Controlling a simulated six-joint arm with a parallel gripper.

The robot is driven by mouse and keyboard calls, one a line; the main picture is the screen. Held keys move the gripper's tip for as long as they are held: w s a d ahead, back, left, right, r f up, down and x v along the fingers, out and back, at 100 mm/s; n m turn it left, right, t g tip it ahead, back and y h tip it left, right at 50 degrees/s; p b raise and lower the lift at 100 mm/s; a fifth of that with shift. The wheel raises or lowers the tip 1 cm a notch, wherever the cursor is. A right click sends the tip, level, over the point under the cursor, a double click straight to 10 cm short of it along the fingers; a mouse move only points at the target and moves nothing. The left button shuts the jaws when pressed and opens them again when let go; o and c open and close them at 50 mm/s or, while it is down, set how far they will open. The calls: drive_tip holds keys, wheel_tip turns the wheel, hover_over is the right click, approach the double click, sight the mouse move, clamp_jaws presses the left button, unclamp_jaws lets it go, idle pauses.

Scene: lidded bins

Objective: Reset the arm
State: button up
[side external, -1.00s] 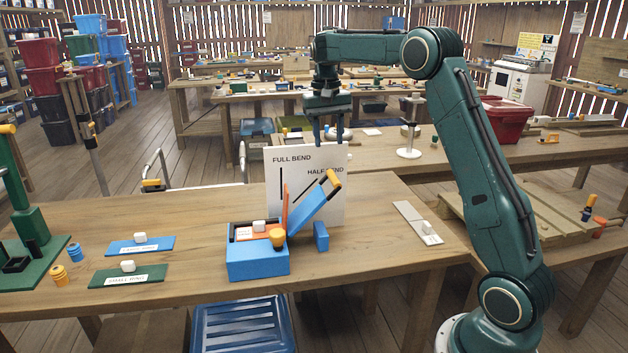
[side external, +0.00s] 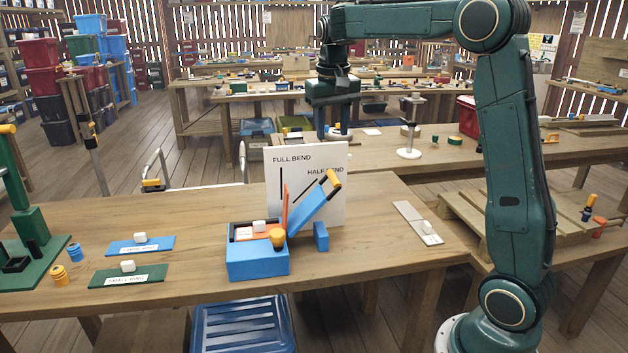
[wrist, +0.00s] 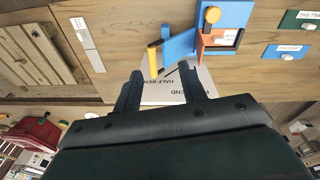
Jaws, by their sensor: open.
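My gripper (side external: 333,128) hangs above and behind the white bend board in the side view, well clear of the table. In the wrist view its two dark fingers (wrist: 163,90) stand apart with nothing between them. The blue bin (side external: 257,262) sits on the table with its blue lid (side external: 308,212) tilted up and an orange-yellow handle (side external: 333,179) at the lid's upper end. An orange panel stands upright beside the lid. A white block (side external: 259,227) and a yellow knob (side external: 278,236) show at the bin's top. The bin also shows in the wrist view (wrist: 233,14).
The white board (side external: 335,158) marked FULL BEND and HALF BEND stands behind the bin. A blue plate (side external: 155,249) and a green plate (side external: 105,277), each with a white block, lie left. A pale strip (side external: 409,213) lies right. Open air surrounds my gripper.

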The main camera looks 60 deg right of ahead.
drive_tip(key=s+a+r+n+t, duration=0.2)
drive_tip(key=s+a+n+t, duration=0.15)
drive_tip(key=s+a, duration=0.75)
drive_tip(key=s+a+f+n, duration=0.1)
drive_tip(key=s+a+f, duration=0.2)
drive_tip(key=s, duration=0.3)
drive_tip(key=s+a+f+n+t+y, duration=0.1)
drive_tip(key=s+a+f+n, duration=0.1)
drive_tip(key=s, duration=0.4)
drive_tip(key=shift+s+a+f, duration=0.35)
drive_tip(key=shift+a+f, duration=0.3)
drive_tip(key=shift+f, duration=0.1)
